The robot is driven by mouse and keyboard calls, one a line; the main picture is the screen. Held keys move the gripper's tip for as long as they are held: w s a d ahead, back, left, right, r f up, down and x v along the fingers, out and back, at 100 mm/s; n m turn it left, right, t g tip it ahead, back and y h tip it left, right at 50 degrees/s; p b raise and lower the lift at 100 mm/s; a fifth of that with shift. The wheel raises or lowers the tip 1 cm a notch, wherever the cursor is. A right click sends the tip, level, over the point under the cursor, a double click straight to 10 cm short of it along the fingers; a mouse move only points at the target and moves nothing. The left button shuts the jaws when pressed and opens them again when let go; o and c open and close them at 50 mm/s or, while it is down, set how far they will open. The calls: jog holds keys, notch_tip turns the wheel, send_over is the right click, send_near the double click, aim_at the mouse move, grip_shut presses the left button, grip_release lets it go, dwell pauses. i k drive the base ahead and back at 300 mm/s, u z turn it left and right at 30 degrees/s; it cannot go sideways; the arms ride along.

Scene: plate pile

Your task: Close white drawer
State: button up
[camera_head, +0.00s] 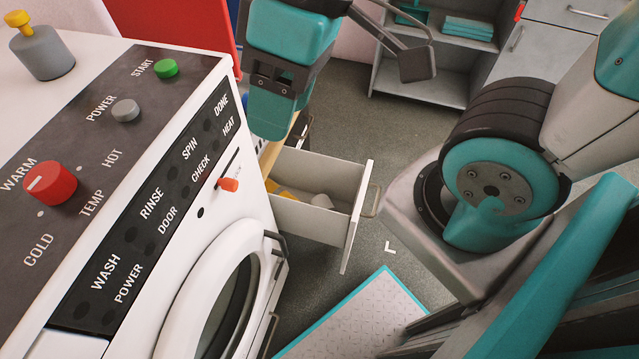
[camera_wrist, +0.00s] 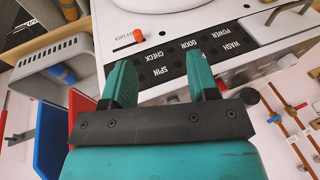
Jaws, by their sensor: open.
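The white drawer (camera_head: 358,215) stands pulled out from beside the white washing machine (camera_head: 245,175) in the head view. The fingertips are hard to make out there. I cannot make out the drawer in the wrist view.
A patterned plate with a teal edge (camera_head: 355,320) lies on the floor in front of the drawer. Grey shelves (camera_head: 450,65) stand at the back. In the wrist view, a grey bin (camera_wrist: 50,65) and red and blue bins (camera_wrist: 52,135) are at the left.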

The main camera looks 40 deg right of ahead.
aim_at(305, 174)
jog(key=z, duration=0.6)
jog(key=k, duration=0.9)
jog(key=u, duration=0.6)
